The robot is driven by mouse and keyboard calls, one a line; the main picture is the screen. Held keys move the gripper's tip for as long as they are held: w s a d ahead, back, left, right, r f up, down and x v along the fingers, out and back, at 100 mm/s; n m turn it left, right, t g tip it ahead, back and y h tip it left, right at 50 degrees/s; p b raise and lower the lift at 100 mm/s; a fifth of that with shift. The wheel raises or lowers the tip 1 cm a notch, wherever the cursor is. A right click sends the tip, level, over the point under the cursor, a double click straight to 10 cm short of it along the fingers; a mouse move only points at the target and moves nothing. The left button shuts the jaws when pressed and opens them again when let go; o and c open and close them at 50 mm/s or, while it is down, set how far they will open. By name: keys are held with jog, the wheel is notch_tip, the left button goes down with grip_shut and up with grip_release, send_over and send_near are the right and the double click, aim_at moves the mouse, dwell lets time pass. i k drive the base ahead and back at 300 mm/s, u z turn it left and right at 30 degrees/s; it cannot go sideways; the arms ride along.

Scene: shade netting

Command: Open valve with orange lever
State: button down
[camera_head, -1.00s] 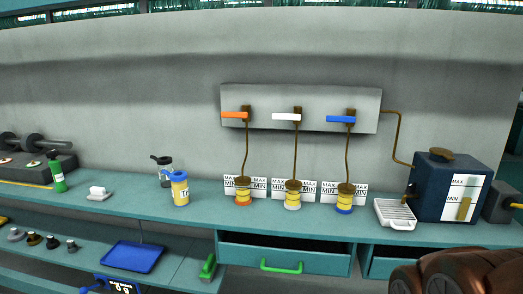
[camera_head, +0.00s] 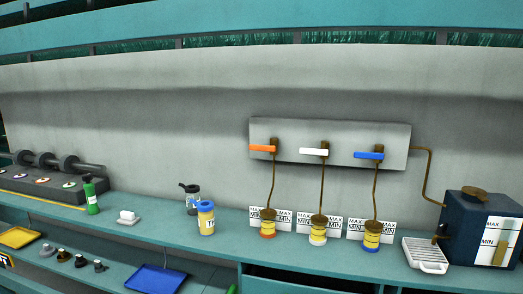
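The orange lever (camera_head: 263,148) is the leftmost of three levers on a grey panel (camera_head: 340,123) on the back wall. It lies level and points left from its brown valve (camera_head: 275,143). A brown pipe (camera_head: 272,180) runs down from that valve to a yellow cup with an orange base (camera_head: 267,227) on the bench. A white lever (camera_head: 314,152) and a blue lever (camera_head: 369,155) sit to its right, also level. My gripper is not in view.
The teal bench (camera_head: 228,222) runs below the panel. A yellow bottle (camera_head: 206,220), a dark-lidded jar (camera_head: 191,203) and a green bottle (camera_head: 91,198) stand left. A blue tank (camera_head: 481,228) and a white slotted tray (camera_head: 426,256) stand right. Space before the panel is clear.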

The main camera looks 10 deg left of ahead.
aim_at(252, 147)
jog(key=k, duration=0.6)
jog(key=u, duration=0.65)
jog(key=i, duration=0.45)
jog(key=u, duration=0.85)
jog(key=i, duration=0.6)
jog(key=u, duration=0.05)
